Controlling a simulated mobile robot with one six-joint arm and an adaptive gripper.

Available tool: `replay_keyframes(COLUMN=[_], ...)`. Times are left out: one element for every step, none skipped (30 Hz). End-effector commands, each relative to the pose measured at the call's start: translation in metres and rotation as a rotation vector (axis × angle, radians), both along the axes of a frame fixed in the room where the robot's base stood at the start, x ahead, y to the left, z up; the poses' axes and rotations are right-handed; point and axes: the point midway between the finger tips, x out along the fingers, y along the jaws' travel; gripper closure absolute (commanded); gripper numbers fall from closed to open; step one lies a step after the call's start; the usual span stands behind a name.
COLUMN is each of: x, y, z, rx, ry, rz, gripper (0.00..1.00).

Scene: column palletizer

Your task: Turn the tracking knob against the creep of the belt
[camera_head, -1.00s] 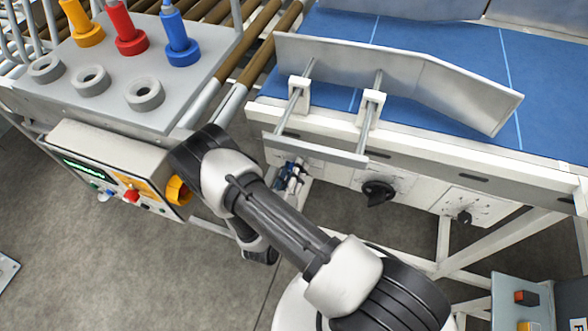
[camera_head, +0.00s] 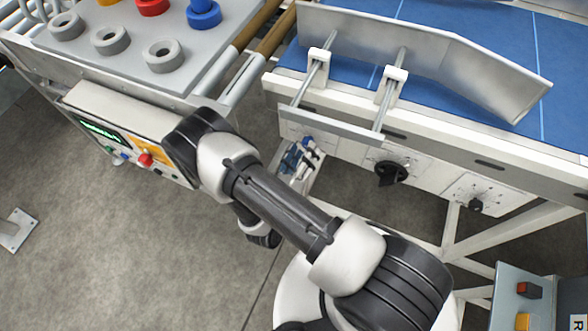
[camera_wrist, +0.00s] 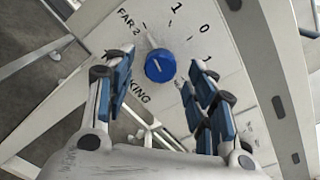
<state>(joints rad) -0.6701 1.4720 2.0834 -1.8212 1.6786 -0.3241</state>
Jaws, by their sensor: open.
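The tracking knob (camera_wrist: 160,66) is blue, with a pale pointer line. It sits on a white panel (camera_wrist: 215,50) with a printed scale reading FAR, 2, 1, 0, 1 and partly hidden lettering ending in KING. My gripper (camera_wrist: 156,78) is open, its blue-padded fingers on either side of the knob in the picture, with no clear contact. In the head view my gripper (camera_head: 302,160) is in front of the conveyor's left end, and I cannot clearly tell the knob from the blue pads. The blue belt (camera_head: 440,20) runs above.
A larger black knob (camera_head: 390,173) and a small dark knob (camera_head: 476,205) are on the conveyor side to the right. A control box (camera_head: 130,135) is at left. White frame legs (camera_head: 450,230) stand below.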

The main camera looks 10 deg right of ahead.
Motion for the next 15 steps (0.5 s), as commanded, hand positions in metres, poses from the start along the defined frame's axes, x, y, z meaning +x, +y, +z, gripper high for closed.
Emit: replay_keyframes(x=[-0.009, -0.014, -0.020, -0.025, -0.030, -0.036, -0.040, -0.044, -0.049, -0.052, -0.055, -0.059, -0.061, -0.063, -0.065], y=[0.009, 0.012, 0.017, 0.021, 0.024, 0.028, 0.031, 0.034, 0.037, 0.039, 0.042, 0.044, 0.045, 0.047, 0.048], z=[0.000, 0.000, 0.000, 0.000, 0.000, 0.000, 0.000, 0.000, 0.000, 0.000, 0.000, 0.000, 0.000, 0.000, 0.000], rx=[-0.002, -0.001, -0.002, -0.002, -0.001, 0.000, 0.000, 0.000, 0.001, 0.001, 0.000, 0.001, 0.001, 0.000, 0.000], ry=[0.001, 0.001, 0.001, 0.001, 0.001, 0.000, 0.000, 0.000, -0.001, -0.001, -0.001, 0.000, -0.001, -0.001, -0.001], rz=[0.009, 0.009, 0.009, 0.010, 0.009, 0.008, 0.008, 0.008, 0.007, 0.007, 0.006, 0.005, 0.004, 0.003, 0.003], gripper=[0.49, 0.49, 0.49, 0.49, 0.49, 0.49, 0.49, 0.49, 0.49, 0.49, 0.49, 0.49, 0.49, 0.49, 0.49])
